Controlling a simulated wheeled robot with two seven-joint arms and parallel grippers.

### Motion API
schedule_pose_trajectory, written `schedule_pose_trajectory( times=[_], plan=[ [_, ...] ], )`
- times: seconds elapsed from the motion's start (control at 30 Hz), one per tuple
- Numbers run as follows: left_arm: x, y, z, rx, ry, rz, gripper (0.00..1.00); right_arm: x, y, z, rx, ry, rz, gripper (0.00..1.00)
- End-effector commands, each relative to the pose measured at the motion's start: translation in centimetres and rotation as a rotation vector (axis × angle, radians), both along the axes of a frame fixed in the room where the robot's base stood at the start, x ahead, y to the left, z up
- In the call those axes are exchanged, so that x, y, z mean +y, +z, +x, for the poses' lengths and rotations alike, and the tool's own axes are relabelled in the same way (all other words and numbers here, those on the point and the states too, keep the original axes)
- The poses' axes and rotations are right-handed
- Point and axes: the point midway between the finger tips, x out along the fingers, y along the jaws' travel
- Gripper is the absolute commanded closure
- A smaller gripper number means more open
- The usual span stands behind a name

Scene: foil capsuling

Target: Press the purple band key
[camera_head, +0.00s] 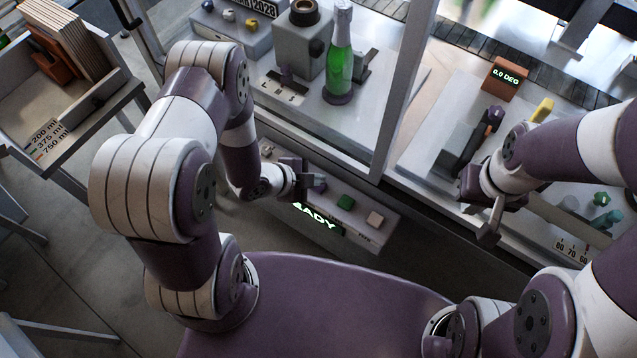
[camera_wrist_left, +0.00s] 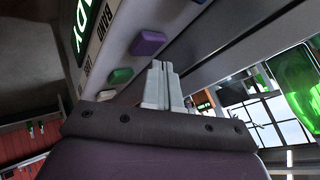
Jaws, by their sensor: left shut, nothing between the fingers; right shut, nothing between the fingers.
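The purple band key (camera_wrist_left: 147,43) shows in the left wrist view on the sloped key panel (camera_head: 393,226), beside the printed word BAND. In the head view my left gripper largely hides it. My left gripper (camera_head: 318,182) is shut and empty over the panel's left part. Its closed fingers also show in the left wrist view (camera_wrist_left: 160,83), pointing past the keys; the purple key looks apart from them. My right gripper (camera_head: 488,236) is shut and empty over the right-hand bench.
A green key (camera_head: 345,202) and a pale pink key (camera_head: 375,219) sit right of my left gripper, with a lit READY display (camera_head: 316,216) in front. A green bottle (camera_head: 340,62) stands behind the panel. A frame post (camera_head: 403,95) rises between the benches.

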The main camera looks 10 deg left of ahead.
Motion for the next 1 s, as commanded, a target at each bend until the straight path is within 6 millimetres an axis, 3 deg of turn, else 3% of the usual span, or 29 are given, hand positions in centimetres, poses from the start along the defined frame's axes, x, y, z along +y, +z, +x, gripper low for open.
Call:
schedule_pose_trajectory(
  times=[1.0],
  plan=[
    [0.00, -1.27, 0.01, 0.000, 0.000, 0.000, 1.00, 0.00, -1.14, -0.01, 0.000, 0.000, 0.000, 1.00]
  ],
)
